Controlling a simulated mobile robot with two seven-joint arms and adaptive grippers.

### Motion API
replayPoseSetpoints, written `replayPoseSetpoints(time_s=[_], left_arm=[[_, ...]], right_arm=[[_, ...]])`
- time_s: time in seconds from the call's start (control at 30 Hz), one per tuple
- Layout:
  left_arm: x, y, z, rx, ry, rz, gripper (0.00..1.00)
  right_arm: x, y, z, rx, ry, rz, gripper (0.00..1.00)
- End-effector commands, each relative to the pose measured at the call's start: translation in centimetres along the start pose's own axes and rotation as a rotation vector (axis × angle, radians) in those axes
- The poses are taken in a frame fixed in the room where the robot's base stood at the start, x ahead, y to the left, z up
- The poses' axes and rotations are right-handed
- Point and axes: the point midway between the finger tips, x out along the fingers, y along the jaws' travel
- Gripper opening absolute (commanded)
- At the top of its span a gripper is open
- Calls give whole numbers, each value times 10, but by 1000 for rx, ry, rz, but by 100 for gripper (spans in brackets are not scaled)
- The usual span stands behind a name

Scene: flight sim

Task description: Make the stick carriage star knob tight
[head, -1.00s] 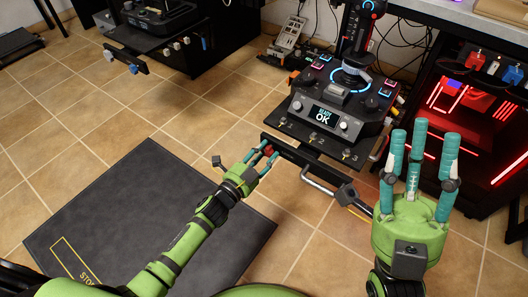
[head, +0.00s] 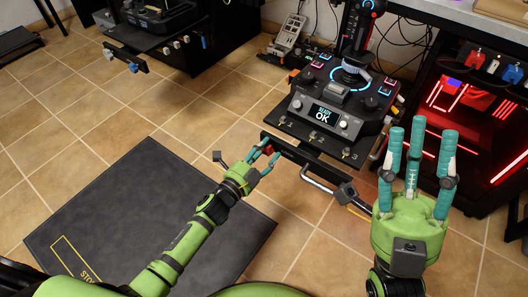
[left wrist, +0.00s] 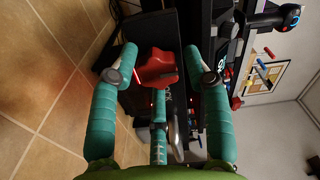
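The red star knob (left wrist: 155,68) sits between the spread teal fingers of my left gripper (left wrist: 160,70) in the left wrist view. Gaps show between the knob and the two side fingers; I cannot tell whether the third finger touches it. In the head view the knob (head: 268,150) is a small red spot at the left end of the black carriage bar (head: 292,155), partly hidden by my left gripper (head: 264,154). My right gripper (head: 419,140) is open and empty, raised at the right, apart from the carriage.
The stick base (head: 335,110), with a lit display, stands above the carriage bar. A metal handle (head: 318,184) sticks out below the bar. A red-lit computer case (head: 470,130) stands at the right. A dark mat (head: 150,215) lies on the tiled floor under my left arm.

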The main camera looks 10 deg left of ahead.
Motion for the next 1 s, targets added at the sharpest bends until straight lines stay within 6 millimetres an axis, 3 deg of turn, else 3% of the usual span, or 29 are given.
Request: replayPoseSetpoints(time_s=[0.43,0.8,1.0], left_arm=[[-9,2,2,0,-4,4,61],[-83,2,1,-1,-4,5,61],[-111,1,0,-1,-2,2,61]], right_arm=[[-1,-1,1,2,-2,-3,40],[0,0,0,1,-1,-1,40],[0,0,0,0,-1,-1,40]])
